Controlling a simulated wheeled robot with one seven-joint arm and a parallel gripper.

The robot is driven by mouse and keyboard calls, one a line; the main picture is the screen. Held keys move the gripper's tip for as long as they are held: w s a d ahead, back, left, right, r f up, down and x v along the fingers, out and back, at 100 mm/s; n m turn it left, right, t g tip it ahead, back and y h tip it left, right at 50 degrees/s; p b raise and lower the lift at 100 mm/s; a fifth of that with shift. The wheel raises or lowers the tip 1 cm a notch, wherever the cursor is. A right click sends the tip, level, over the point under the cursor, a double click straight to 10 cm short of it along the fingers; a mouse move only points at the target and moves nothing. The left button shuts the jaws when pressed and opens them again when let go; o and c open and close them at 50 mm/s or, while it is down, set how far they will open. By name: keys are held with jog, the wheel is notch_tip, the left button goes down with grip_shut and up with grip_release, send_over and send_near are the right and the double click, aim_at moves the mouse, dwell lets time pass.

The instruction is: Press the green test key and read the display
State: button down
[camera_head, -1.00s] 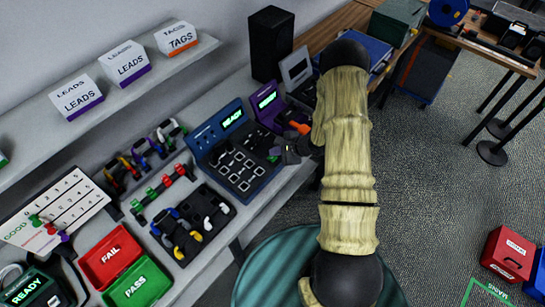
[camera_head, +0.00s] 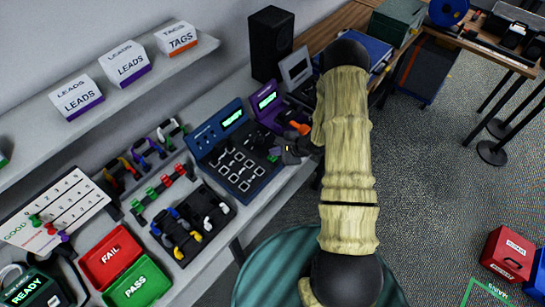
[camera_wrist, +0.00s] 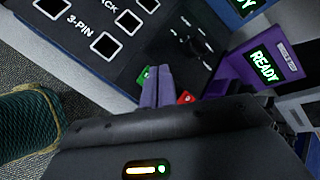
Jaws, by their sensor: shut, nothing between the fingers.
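The blue tester (camera_head: 243,178) stands on the bench with rows of sockets on its face. Its lit green display (camera_head: 232,118) has lettering too small to read surely in the head view; the wrist view cuts it off at the top edge, with "DY" showing (camera_wrist: 245,5). The green test key (camera_head: 273,158) is at the tester's right side. In the wrist view the green key (camera_wrist: 144,76) is partly hidden behind my gripper (camera_wrist: 155,72). My gripper is shut and empty, its tips over or beside the key. I cannot tell whether they touch. A red key (camera_wrist: 185,97) shows to their right.
A purple unit (camera_wrist: 240,75) reading "READY" stands right of the tester. An orange item (camera_head: 300,128) lies near my gripper. Left are cable racks, a red FAIL tray (camera_head: 104,266) and a green PASS tray (camera_head: 138,290). A shelf (camera_head: 110,105) with boxes overhangs the bench.

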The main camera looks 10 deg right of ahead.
aim_at(276, 158)
jog(key=shift+f, duration=0.15)
jog(key=shift+f, duration=0.25)
jog(key=shift+f, duration=0.35)
dwell(0.9)
jog(key=shift+r, duration=0.1)
jog(key=shift+r+p, duration=0.7)
jog(key=shift+p, duration=0.25)
notch_tip(276, 158, up, 5)
jog(key=p, duration=0.5)
dwell(0.8)
